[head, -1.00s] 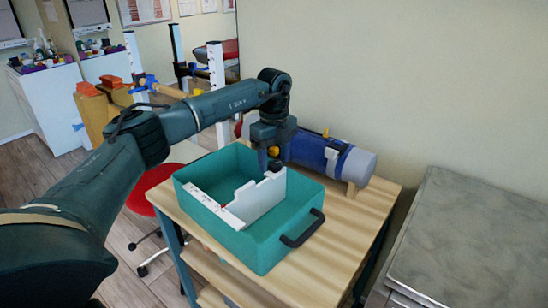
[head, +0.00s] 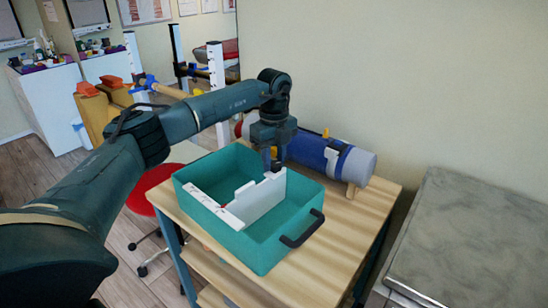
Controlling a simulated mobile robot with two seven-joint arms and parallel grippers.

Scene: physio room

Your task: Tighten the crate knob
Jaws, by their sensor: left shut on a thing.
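A teal crate (head: 240,243) with a dark handle (head: 302,229) stands on a wooden table. A white divider (head: 259,200) stands upright across the inside of the crate. My left gripper (head: 273,164) points down at the divider's far right end, by the crate's back wall. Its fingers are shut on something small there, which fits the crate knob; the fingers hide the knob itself. My right gripper is not in the picture.
A blue roll (head: 318,152) with straps lies on the table (head: 352,209) behind the crate. A grey-topped cabinet (head: 475,240) stands to the right. A red stool (head: 143,200) is at the left, partly behind my arm.

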